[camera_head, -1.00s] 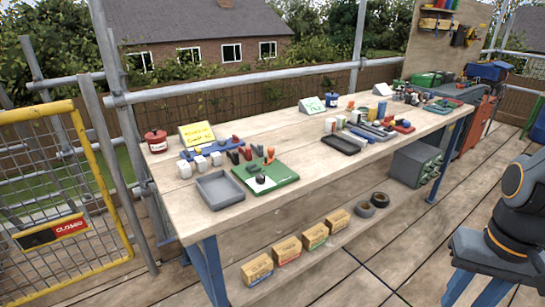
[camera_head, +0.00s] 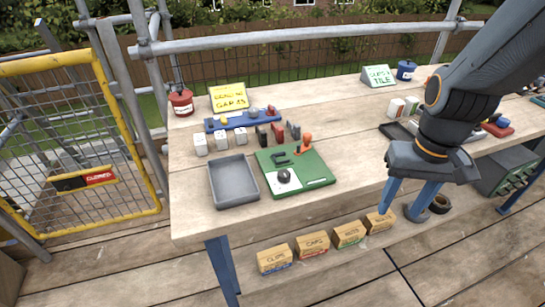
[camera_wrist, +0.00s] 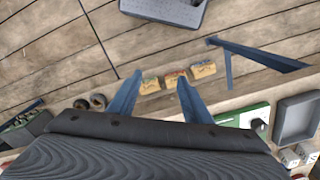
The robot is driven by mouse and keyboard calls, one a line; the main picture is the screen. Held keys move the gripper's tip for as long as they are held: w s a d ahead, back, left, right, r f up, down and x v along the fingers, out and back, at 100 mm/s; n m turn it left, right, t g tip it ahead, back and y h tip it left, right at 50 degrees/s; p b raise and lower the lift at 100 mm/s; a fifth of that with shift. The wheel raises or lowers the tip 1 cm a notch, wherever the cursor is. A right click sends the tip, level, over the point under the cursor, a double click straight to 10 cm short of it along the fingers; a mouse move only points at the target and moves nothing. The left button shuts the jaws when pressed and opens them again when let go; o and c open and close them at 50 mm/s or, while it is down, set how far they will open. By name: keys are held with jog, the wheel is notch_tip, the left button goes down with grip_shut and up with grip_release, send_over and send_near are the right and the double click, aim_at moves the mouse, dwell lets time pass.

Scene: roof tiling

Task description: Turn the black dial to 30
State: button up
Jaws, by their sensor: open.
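The black dial (camera_head: 284,176) sits on a white plate at the front left of a green board (camera_head: 317,184) on the workbench. In the wrist view the dial (camera_wrist: 258,124) shows small at the right, on the green board (camera_wrist: 231,118). Numbers on the dial plate are too small to read. An orange lever (camera_head: 307,139) stands at the board's back right corner. My gripper (camera_head: 402,210) is open and empty, pointing down, right of the board and apart from it. Its two blue fingers (camera_wrist: 160,78) are spread in the wrist view.
A grey tray (camera_head: 218,203) lies just left of the board. Behind are white blocks (camera_head: 221,139), a blue rail (camera_head: 215,125) and a yellow sign (camera_head: 229,97). Several boxes (camera_head: 312,245) stand on the lower shelf. Bare wood lies right of the board.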

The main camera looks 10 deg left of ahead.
jog(key=w+a+r+n+p, duration=0.2)
jog(key=w+a, duration=0.1)
jog(key=a, duration=0.4)
jog(key=w+a+r+n+p, duration=0.2)
jog(key=w+a, duration=0.2)
jog(key=a, duration=0.2)
jog(key=n+p, duration=0.3)
send_near(285, 173)
jog(key=shift+w+d+f, duration=0.2)
jog(key=shift+d+f, duration=0.1)
jog(key=shift+a+f, duration=0.15)
jog(key=shift+a, duration=0.15)
notch_tip(285, 173, down, 7)
jog(key=shift+s+f+p, duration=0.1)
jog(key=shift+f+p, duration=0.15)
jog(key=shift+p, duration=0.35)
jog(key=c, duration=1.1)
